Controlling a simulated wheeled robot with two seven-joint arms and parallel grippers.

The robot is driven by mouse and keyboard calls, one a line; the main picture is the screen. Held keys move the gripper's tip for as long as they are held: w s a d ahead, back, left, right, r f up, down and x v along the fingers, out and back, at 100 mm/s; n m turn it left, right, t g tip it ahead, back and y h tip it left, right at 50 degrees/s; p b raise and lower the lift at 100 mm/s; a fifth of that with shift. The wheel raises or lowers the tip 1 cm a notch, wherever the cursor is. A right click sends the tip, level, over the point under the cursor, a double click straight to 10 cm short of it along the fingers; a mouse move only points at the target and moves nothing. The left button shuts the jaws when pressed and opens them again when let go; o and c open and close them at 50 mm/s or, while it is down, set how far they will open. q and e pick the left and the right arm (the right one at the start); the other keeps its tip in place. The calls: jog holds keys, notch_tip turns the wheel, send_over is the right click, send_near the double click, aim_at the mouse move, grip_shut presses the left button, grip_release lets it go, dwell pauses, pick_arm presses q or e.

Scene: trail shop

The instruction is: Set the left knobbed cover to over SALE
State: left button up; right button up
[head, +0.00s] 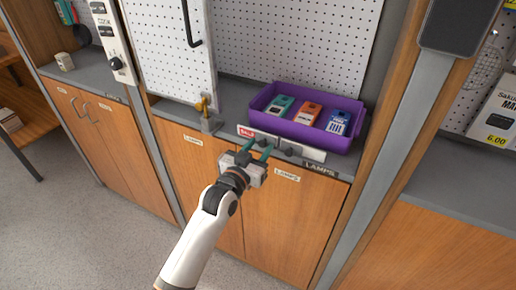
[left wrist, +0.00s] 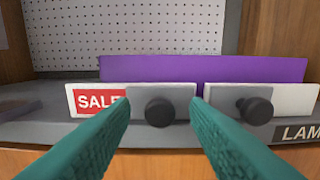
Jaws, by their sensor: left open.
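The left knobbed cover (left wrist: 143,98) is a grey plate with a dark round knob. In the left wrist view it sits on a white label strip, just right of the red SALE panel (left wrist: 96,101), which shows uncovered. SALE also shows in the head view (head: 246,132). A second knobbed cover (left wrist: 228,102) is on the strip further right. My left gripper (head: 259,147) is open in front of the shelf edge. In the left wrist view its green fingers appear on either side of the left cover's knob (left wrist: 159,112), not closed on it. My right gripper is out of view.
A purple tray (head: 352,142) with several colourful packages stands on the grey counter behind the strip. A metal stand with a yellow part (head: 207,117) is left of SALE. Wooden cabinet doors (head: 285,220) are below, and pegboard (head: 290,45) is behind.

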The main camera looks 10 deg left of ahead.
pick_arm(q)
grip_shut()
jog(key=a, duration=0.2)
jog(key=w+a, duration=0.1)
jog(key=a, duration=0.3)
jog(key=shift+w, duration=0.3)
jog(key=shift+r, duration=0.1)
grip_release()
jog(key=shift+a, duration=0.15)
